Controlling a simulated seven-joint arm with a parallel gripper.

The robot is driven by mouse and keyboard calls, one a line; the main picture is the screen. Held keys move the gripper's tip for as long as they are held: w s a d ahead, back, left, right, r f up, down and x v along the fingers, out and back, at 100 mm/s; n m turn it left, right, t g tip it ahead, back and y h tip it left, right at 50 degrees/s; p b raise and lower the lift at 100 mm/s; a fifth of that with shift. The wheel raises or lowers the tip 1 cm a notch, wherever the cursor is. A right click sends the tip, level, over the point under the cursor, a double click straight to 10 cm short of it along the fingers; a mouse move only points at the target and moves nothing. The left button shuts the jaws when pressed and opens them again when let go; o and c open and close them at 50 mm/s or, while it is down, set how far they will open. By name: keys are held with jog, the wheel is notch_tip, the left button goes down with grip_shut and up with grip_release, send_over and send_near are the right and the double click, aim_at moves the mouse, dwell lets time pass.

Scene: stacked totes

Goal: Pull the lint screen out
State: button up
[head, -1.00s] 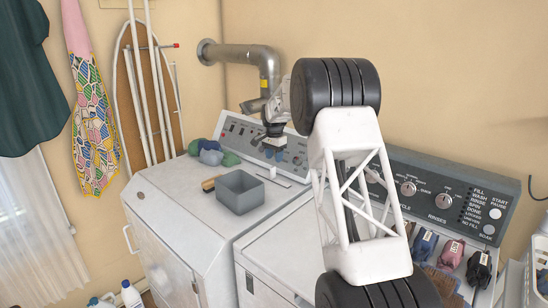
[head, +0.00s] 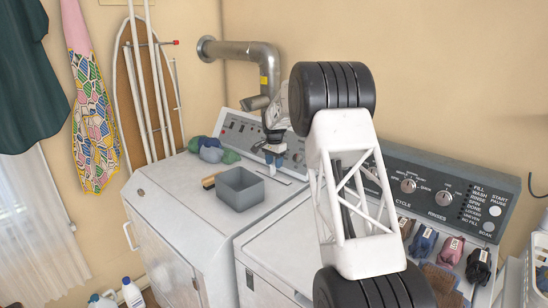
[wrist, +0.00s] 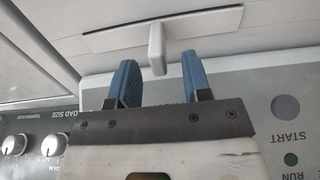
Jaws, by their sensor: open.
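The lint screen (wrist: 156,48) shows in the wrist view as a pale upright handle on a flat cover plate (wrist: 105,37), set in the dryer's top surface. My gripper (head: 274,161) is low over this spot, in front of the dryer's control panel. In the wrist view its two blue fingers (wrist: 159,63) are apart, with the handle lying between and just beyond their tips. Nothing is held.
A grey open bin (head: 240,201) and a brush (head: 209,182) stand on the dryer top (head: 175,196). Crumpled cloths (head: 212,151) lie at its back left. The control panel (head: 236,131) rises close behind my gripper. The washer (head: 277,238) stands to the right.

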aim_at(274, 175)
jog(key=shift+f, duration=1.85)
grip_shut()
